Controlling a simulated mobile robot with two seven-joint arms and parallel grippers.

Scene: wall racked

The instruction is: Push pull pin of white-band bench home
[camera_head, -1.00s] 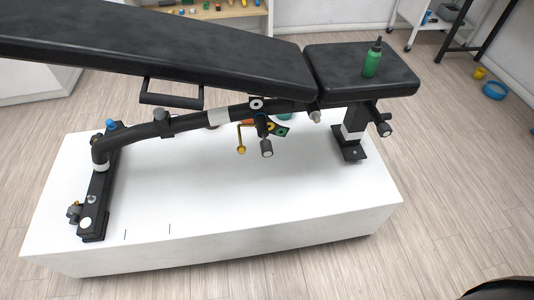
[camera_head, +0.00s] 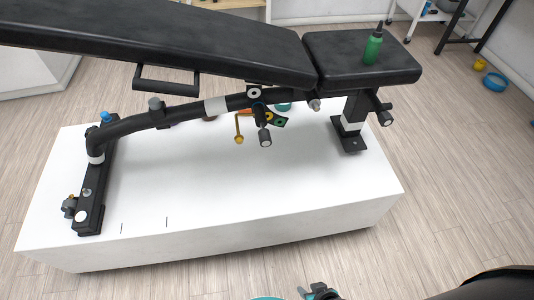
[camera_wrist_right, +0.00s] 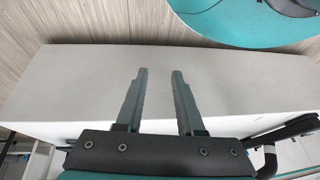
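The black bench (camera_head: 165,38) stands on a white platform. A white band (camera_head: 215,106) wraps its slanted frame tube. My right gripper (camera_head: 318,291) is at the bottom edge of the head view, well in front of the bench. In the right wrist view its fingers (camera_wrist_right: 160,72) are apart and empty. My left gripper is not in view.
The white platform (camera_head: 270,205) has clear space on top in front of the bench. A green bottle (camera_head: 373,45) stands on the bench seat. A blue bowl (camera_head: 495,81) and a yellow cup (camera_head: 479,65) lie on the floor at right.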

